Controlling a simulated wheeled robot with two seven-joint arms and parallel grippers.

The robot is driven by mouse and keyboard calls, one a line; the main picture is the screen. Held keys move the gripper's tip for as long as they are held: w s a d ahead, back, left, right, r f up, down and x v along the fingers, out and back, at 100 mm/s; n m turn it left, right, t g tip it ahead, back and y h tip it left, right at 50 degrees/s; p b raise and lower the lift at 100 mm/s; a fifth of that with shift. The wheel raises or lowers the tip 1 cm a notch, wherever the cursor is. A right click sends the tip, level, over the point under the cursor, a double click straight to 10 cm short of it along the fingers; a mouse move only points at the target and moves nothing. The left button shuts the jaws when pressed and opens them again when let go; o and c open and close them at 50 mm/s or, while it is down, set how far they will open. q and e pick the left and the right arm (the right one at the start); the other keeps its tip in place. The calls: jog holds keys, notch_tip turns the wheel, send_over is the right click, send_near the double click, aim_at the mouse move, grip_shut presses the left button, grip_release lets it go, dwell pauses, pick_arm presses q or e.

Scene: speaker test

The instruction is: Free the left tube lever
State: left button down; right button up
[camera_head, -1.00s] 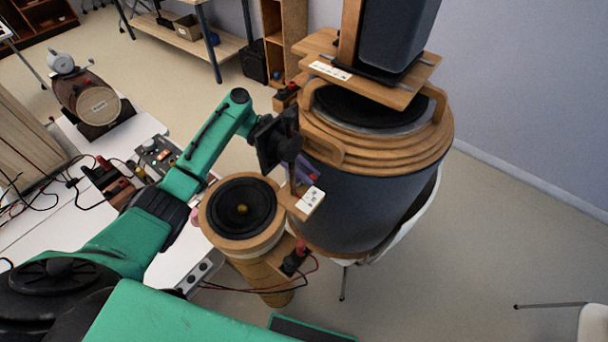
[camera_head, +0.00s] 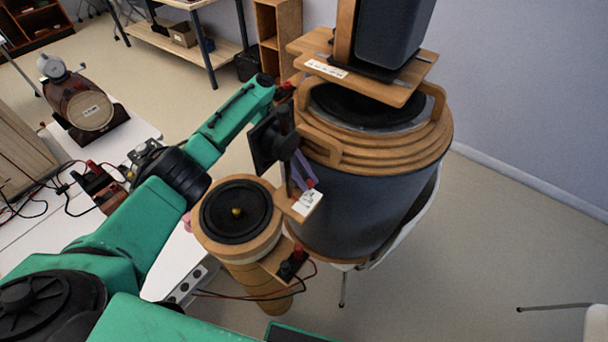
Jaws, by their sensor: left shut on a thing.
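The left tube (camera_head: 262,288) is a slim tan cylinder with a round black speaker (camera_head: 235,207) in a wooden ring on top. A wooden bracket with a white label (camera_head: 307,202) sticks out from its right side. A thin purple piece (camera_head: 304,168), seemingly the lever, stands just above this bracket, between the tube and the large drum. My left gripper (camera_head: 298,176) points down there and is shut on it; the fingertips are dark and partly hidden, so the exact contact is unclear. My right gripper is out of view.
A large dark drum (camera_head: 345,210) with stacked wooden rings stands close at right, carrying a wooden board (camera_head: 405,92) and a dark speaker (camera_head: 390,35). Red and black wires (camera_head: 230,295) run from the tube's terminals. A white table (camera_head: 45,235) is left. The floor at right is mostly clear.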

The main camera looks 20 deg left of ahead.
pick_arm(q)
jog(key=shift+s+f, duration=0.1)
jog(key=shift+f, duration=0.1)
jog(key=c, duration=1)
grip_release()
jog(key=shift+c, duration=0.2)
jog(key=shift+r, duration=0.1)
jog(key=shift+r, duration=0.1)
